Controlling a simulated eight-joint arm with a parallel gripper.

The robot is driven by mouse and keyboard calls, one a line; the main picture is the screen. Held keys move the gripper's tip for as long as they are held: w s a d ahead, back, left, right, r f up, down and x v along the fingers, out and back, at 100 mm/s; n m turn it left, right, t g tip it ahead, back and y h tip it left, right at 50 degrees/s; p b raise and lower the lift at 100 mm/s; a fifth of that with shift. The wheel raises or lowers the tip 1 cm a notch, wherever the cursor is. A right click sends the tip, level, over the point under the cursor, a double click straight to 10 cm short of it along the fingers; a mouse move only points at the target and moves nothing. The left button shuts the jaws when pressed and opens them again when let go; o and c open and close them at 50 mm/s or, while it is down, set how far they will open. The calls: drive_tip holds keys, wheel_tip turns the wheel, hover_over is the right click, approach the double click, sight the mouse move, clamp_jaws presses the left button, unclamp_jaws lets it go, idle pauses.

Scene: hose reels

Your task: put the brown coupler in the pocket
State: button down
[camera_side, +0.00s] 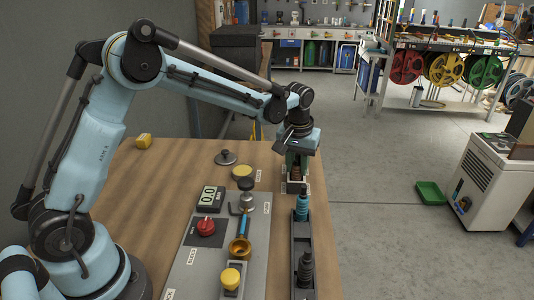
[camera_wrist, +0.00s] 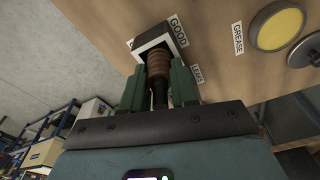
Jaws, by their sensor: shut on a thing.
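The brown coupler (camera_wrist: 158,63) is ribbed and sits between the two green fingers of my gripper (camera_wrist: 158,84), which is shut on it. A dark stem below it runs back toward the palm. In the side view the coupler (camera_side: 296,173) shows partly below my gripper (camera_side: 297,163). The pocket (camera_wrist: 150,44), a pale-rimmed dark square beside the GOOD label, lies right at the coupler's far end. In the side view the pocket (camera_side: 291,188) is at the table's right edge, directly under the coupler. I cannot tell how far the coupler's end is inside it.
A dark rack (camera_side: 301,240) in front of the pocket holds a teal coupler (camera_side: 302,206) and a black one (camera_side: 305,268). A grey panel with a red knob (camera_side: 206,226) and brass fitting (camera_side: 240,247) stands left. A yellow grease pad (camera_wrist: 276,27) lies near the pocket.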

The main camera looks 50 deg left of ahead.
sight(296, 167)
drive_tip(key=shift+f, duration=0.15)
drive_tip(key=c, duration=0.9)
unclamp_jaws()
drive_tip(key=shift+o, duration=0.2)
wheel_tip(296, 167, up, 11)
drive_tip(key=s, duration=0.1)
drive_tip(key=s+r+m+t, duration=0.3)
drive_tip(key=s, duration=0.7)
drive_tip(key=s+f+m+t, duration=0.2)
drive_tip(key=s+f, duration=0.3)
drive_tip(key=s, duration=0.4)
drive_tip(key=shift+s+d+t+h, duration=0.2)
drive_tip(key=shift+t+h, duration=0.1)
drive_tip(key=shift+t, duration=0.2)
drive_tip(key=shift+o, duration=0.3)
